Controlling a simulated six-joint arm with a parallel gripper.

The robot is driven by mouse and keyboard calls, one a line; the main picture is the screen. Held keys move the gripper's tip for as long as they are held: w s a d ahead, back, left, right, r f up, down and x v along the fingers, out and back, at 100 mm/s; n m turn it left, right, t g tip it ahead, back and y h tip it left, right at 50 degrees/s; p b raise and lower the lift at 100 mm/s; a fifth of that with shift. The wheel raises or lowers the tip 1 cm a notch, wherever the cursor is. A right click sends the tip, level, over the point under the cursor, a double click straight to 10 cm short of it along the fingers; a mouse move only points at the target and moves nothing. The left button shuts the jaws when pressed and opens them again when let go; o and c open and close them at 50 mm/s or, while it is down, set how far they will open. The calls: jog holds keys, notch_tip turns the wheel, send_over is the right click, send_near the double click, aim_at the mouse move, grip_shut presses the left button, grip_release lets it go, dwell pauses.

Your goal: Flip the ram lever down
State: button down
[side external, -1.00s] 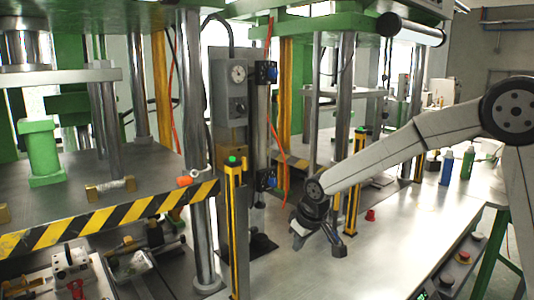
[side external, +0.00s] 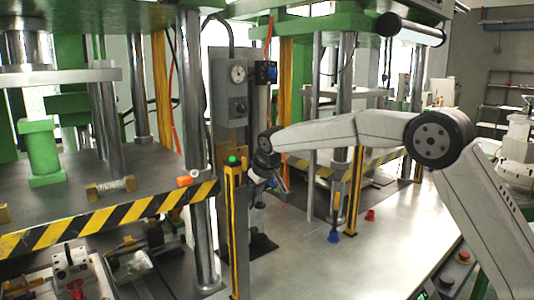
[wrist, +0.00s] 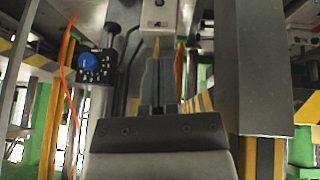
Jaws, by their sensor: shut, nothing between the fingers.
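In the side view an upper black box with a blue knob (side external: 266,72) is fixed to the machine column, beside the grey gauge box (side external: 229,85). A lower similar box is hidden behind my gripper and wrist. My gripper (side external: 280,184) is shut and empty, at the column below the upper box. The wrist view shows a black box with a blue knob (wrist: 88,61) left of my gripper (wrist: 160,62), apart from the fingers. I cannot tell which of the two boxes this is. No part is clearly recognisable as the ram lever, nor is its position.
A yellow post with a green top (side external: 234,215) stands just left of my gripper. An orange hose (wrist: 66,65) runs beside the knob box. The metal table (side external: 340,275) is mostly clear, with a blue piece (side external: 333,236) and a red piece (side external: 370,215) on it.

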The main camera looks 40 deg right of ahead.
jog(key=shift+w+r, duration=0.25)
jog(key=shift+w, duration=0.2)
send_over(253, 228)
notch_tip(253, 228, down, 9)
jog(key=shift+s+f, duration=0.15)
jog(key=shift+f, duration=1.6)
